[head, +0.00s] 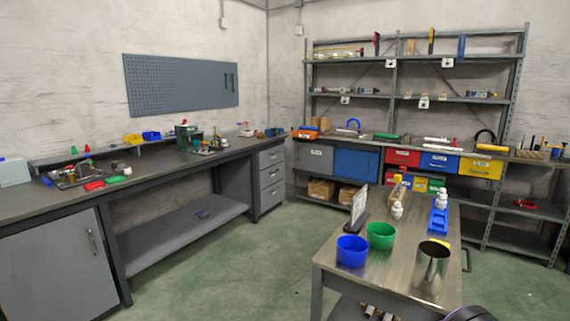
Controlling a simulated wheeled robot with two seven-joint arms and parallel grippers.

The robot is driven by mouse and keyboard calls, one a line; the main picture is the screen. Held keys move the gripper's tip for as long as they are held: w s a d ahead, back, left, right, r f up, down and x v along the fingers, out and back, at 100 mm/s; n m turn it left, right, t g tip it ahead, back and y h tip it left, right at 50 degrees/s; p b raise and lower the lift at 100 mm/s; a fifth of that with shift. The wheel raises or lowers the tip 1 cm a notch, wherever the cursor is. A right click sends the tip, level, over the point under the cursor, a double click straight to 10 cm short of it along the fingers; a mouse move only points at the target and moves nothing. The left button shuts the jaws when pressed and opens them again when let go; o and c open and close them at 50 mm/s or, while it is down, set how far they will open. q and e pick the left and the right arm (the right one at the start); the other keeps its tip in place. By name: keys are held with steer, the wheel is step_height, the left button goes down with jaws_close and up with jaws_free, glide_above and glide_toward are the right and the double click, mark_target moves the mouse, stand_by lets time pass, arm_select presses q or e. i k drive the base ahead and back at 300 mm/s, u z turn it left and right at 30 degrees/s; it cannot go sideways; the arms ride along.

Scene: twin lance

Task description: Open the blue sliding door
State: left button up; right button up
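The blue sliding door (356,164) is a flat blue panel in the low cabinet under the back shelving. It stands right beside a grey panel (315,158) on its left, and a small dark mark, perhaps a handle, shows near its right edge. No clear gap shows between the two panels, and I cannot tell what is behind them. Neither of my grippers is in view.
A metal table (330,270) with a blue cup (352,251), a green cup (381,236) and a metal cup (432,267) stands in front at the right. Red, blue and yellow drawers (480,167) are right of the door. Green floor (240,265) is clear left of the table.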

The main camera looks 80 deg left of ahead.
mark_target(361, 165)
steer(key=u, duration=2.55)
steer(key=k, duration=0.55)
steer(key=u, duration=0.7)
steer(key=i, duration=3.05)
steer(key=z, duration=0.75)
steer(key=i, duration=1.15)
steer(key=z, duration=1.25)
steer(key=i, duration=1.85)
steer(key=z, duration=0.2)
steer(key=i, duration=1.35)
steer(key=z, duration=0.05)
